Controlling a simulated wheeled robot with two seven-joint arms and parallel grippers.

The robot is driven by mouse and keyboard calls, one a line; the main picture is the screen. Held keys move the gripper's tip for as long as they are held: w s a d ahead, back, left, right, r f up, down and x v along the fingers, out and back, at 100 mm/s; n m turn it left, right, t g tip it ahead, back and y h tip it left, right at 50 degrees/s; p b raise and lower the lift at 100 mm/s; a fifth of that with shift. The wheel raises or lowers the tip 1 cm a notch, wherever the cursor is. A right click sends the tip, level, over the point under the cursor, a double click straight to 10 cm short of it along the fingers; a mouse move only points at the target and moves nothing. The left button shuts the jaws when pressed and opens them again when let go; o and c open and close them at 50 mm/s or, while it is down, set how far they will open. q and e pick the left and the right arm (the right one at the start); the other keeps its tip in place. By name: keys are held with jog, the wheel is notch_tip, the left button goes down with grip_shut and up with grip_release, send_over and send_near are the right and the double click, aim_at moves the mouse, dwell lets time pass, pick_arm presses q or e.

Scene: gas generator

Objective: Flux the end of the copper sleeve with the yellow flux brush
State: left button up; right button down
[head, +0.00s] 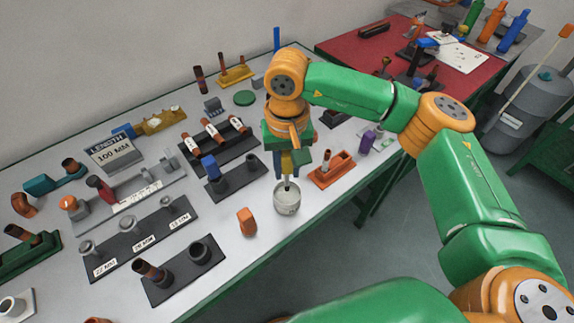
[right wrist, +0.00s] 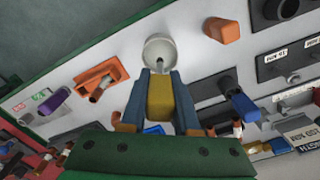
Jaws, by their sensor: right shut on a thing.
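My right gripper (head: 287,163) points down and is shut on the yellow flux brush (right wrist: 160,97). The brush's thin tip reaches into the mouth of a round grey-white pot (head: 287,199), which also shows in the right wrist view (right wrist: 160,48). I cannot tell whether the tip touches the pot's contents. A short copper tube (head: 150,270) stands tilted in a black two-post base (head: 183,272) at the front. Another copper piece (head: 326,157) sits in an orange holder (head: 337,170) right of the gripper. I cannot tell which is the task's sleeve. My left gripper is out of view.
An orange block (head: 246,221) stands left of the pot. A black stand with a blue-topped item (head: 209,166) and a labelled rack (head: 135,240) lie further left. A purple bottle (head: 366,141) is right of the orange holder. The table's green edge is close in front.

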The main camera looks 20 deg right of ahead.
aim_at(287, 153)
jog(key=shift+f+b, duration=1.45)
jog(key=shift+f, duration=0.15)
jog(key=shift+r, duration=0.15)
notch_tip(287, 153, up, 6)
jog(key=p, duration=0.4)
